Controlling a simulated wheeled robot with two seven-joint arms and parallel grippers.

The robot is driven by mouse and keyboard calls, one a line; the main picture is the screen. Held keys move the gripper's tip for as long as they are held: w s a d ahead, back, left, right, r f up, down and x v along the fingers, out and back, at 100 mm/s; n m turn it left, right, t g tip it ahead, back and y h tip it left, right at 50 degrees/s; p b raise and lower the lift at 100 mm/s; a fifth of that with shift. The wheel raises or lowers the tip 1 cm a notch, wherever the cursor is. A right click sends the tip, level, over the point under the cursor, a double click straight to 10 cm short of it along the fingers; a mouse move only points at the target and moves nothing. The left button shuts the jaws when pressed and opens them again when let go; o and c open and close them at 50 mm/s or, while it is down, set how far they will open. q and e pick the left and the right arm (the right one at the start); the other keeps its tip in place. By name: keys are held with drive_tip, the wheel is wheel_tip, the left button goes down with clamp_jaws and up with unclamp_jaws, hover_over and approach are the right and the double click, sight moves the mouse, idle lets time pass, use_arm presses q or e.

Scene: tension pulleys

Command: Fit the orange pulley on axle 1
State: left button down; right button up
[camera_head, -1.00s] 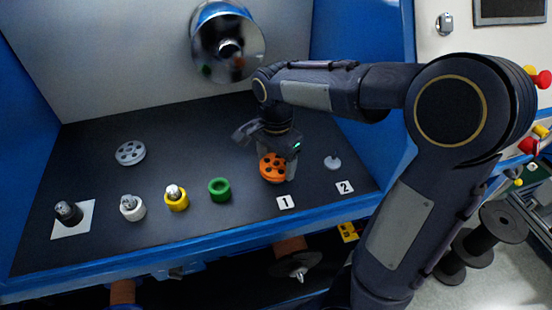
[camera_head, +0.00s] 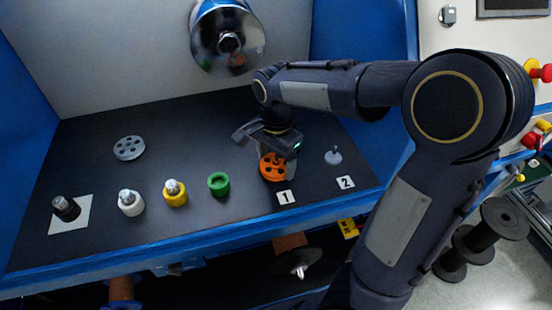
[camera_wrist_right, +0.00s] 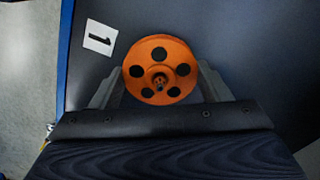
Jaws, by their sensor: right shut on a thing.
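The orange pulley (camera_head: 273,167) is a disc with several dark holes, behind the label 1 (camera_head: 285,197). In the right wrist view the orange pulley (camera_wrist_right: 160,50) sits between the two fingers, and a dark pin tip (camera_wrist_right: 159,82), apparently axle 1, shows in its centre hole. I cannot tell how far down the pulley sits on it. My right gripper (camera_head: 274,158) is shut on the pulley from above; it also shows in the right wrist view (camera_wrist_right: 160,84). The rest of axle 1 is hidden under the pulley. My left gripper is not in view.
Axle 2 (camera_head: 333,155) stands bare on its grey base behind the label 2 (camera_head: 345,182). A green ring (camera_head: 218,184), a yellow part (camera_head: 175,193), a white part (camera_head: 130,203), a black part (camera_head: 66,208) and a grey pulley (camera_head: 129,148) stand to the left.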

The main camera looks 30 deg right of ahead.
drive_tip(key=o, duration=1.1)
drive_tip(key=shift+o, duration=0.2)
wheel_tip(320, 180, up, 8)
drive_tip(key=shift+f+p, duration=0.1)
drive_tip(key=shift+p, duration=0.45)
